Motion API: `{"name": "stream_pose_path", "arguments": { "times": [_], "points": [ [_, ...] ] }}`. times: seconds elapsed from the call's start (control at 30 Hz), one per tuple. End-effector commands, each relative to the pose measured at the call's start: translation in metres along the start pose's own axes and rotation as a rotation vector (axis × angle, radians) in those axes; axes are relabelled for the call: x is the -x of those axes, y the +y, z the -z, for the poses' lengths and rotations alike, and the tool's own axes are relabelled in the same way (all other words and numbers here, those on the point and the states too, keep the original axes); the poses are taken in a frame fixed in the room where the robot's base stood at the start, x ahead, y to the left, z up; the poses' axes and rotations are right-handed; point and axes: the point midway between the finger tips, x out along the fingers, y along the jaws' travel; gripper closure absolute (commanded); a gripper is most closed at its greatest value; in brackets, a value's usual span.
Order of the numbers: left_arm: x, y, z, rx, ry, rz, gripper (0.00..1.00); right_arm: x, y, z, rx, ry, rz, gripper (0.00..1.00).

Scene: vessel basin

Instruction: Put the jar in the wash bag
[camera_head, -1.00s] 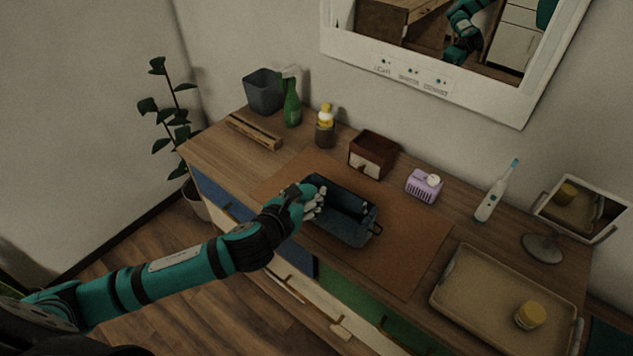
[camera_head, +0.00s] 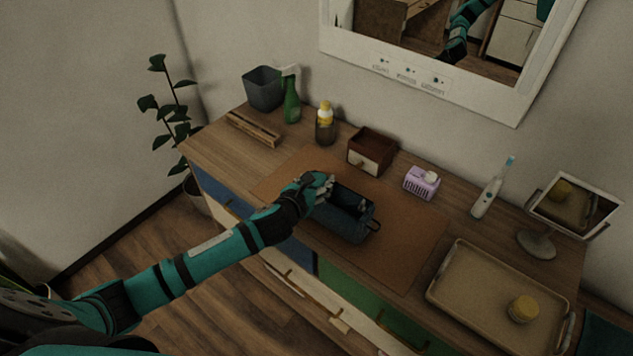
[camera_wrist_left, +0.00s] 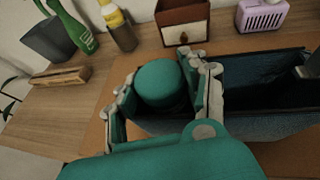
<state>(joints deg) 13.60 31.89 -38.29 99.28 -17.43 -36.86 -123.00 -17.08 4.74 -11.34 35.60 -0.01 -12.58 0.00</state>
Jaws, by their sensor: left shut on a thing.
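The wash bag (camera_head: 348,226) is a dark blue, open-topped bag on the brown mat; it also shows at the right of the left wrist view (camera_wrist_left: 265,122). My left gripper (camera_head: 322,187) is at the bag's left end, over or beside its rim. In the left wrist view its fingers (camera_wrist_left: 165,90) are shut on a round thing with a smooth teal top, which looks like the jar (camera_wrist_left: 160,80). The jar's lower part is hidden, so I cannot tell whether it is inside the bag's opening. My right gripper is not in view.
A tray (camera_head: 470,312) with a yellow-lidded jar (camera_head: 523,309) is at the right. Behind the mat (camera_head: 405,262) stand a wooden drawer box (camera_head: 371,152), a purple basket (camera_head: 421,183), bottles and a grey bin (camera_head: 263,88). The mat's right part is clear.

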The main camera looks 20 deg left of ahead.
Motion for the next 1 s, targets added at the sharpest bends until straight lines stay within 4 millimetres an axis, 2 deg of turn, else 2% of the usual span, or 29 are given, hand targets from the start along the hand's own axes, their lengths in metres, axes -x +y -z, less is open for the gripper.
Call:
{"name": "stream_pose_path", "arguments": {
  "times": [0.03,0.47,0.5,0.53,0.87,1.0],
  "points": [
    [-0.001,0.0,0.006,-0.002,0.008,-0.001,0.9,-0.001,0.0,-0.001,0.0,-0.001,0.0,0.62],
    [-0.004,0.0,0.022,-0.003,0.021,-0.002,0.9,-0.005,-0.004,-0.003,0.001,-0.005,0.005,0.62],
    [-0.004,0.0,0.023,-0.003,0.023,-0.002,0.52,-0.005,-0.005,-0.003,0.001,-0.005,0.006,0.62],
    [-0.004,0.0,0.023,-0.003,0.023,-0.003,0.48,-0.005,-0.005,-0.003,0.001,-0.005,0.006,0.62],
    [-0.004,0.0,0.024,-0.002,0.025,-0.003,0.46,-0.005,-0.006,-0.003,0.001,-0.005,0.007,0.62],
    [-0.001,-0.001,0.016,0.0,0.024,-0.002,0.46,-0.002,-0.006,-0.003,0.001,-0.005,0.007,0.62]
  ]
}}
